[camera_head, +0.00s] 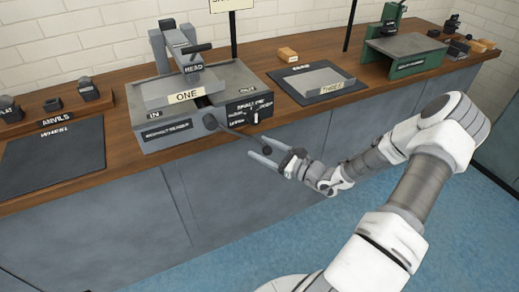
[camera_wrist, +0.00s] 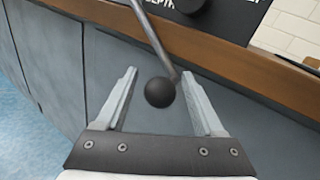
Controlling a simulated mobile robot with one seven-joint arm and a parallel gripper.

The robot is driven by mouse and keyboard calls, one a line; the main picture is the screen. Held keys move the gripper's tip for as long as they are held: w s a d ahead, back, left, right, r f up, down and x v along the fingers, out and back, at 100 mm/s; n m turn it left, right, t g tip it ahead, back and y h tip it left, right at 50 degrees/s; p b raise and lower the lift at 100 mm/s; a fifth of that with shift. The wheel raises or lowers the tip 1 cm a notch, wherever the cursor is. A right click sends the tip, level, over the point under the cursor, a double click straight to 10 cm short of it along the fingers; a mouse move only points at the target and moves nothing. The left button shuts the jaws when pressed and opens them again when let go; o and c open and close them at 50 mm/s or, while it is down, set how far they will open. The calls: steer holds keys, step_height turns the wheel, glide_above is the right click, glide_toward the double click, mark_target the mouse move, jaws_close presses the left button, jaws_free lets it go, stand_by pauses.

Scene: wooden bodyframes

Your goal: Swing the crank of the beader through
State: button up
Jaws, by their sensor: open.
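The beader (camera_head: 163,133) is a grey bench machine with a head over a sheet labelled ONE (camera_head: 187,97). Its crank (camera_head: 238,134) runs from a dark hub on the front face down and right to a black ball knob (camera_head: 266,151). My gripper (camera_head: 251,145) is open in front of the bench, with its fingers on either side of the knob. In the wrist view the knob (camera_wrist: 159,92) sits between the open fingers (camera_wrist: 159,72), with gaps on both sides. The crank's rod (camera_wrist: 153,30) rises from there toward the machine.
The wooden bench (camera_head: 225,140) has a grey front below the crank. Right of the beader lie a dark mat with a sheet labelled THREE (camera_head: 325,80) and a green stand (camera_head: 405,65). A dark WHEEL mat (camera_head: 50,165) lies left. Blue floor is open in front.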

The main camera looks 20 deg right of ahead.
steer(key=shift+w+a, duration=0.35)
steer(key=shift+w, duration=0.25)
steer(key=shift+a, duration=0.1)
jaws_close()
